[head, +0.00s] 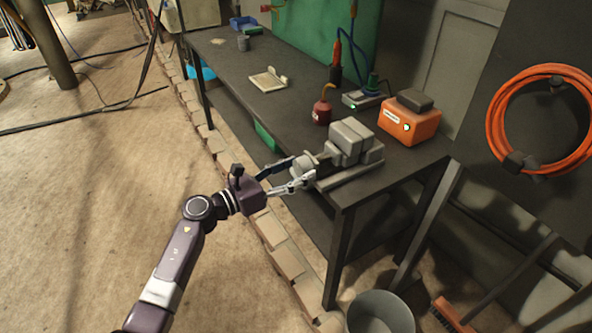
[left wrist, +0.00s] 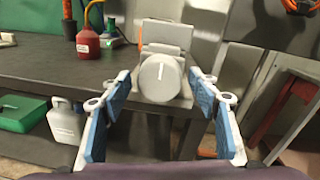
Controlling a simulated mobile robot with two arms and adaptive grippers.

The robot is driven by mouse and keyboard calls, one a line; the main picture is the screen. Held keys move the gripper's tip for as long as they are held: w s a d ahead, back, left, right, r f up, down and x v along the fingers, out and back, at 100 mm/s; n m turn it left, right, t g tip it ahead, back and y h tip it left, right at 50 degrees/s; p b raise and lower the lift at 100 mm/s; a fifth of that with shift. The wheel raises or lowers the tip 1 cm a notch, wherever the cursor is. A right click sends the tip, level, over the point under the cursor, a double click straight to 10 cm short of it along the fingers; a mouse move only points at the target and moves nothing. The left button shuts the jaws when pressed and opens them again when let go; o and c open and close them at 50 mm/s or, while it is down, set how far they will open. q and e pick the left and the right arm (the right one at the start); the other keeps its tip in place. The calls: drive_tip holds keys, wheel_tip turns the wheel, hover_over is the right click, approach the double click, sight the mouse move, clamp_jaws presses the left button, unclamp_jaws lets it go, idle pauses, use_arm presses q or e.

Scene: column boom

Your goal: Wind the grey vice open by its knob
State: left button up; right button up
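The grey vice (head: 350,142) sits on the near end of the dark workbench (head: 225,65). Its round knob (left wrist: 160,80) faces my left wrist camera, with a pale line on its face standing nearly upright, leaning slightly right. The knob also shows at the vice's left end in the head view (head: 305,164). My left gripper (head: 299,171) is open, at the bench edge by the knob. In the left wrist view its blue-padded fingers (left wrist: 160,82) stand on both sides of the knob, with gaps. My right gripper is not in view.
A red oil can (head: 322,112), a small grey device (head: 362,99) and an orange box (head: 409,124) stand behind the vice. A bucket (head: 380,314) and broom (head: 453,314) are on the floor at the near end. The bench's middle is mostly clear.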

use_arm(q)
drive_tip(key=c, duration=1)
drive_tip(key=shift+o, duration=0.2)
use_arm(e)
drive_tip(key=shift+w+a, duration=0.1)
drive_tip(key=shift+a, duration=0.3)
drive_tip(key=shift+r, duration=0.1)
use_arm(q)
drive_tip(key=shift+n, duration=0.3)
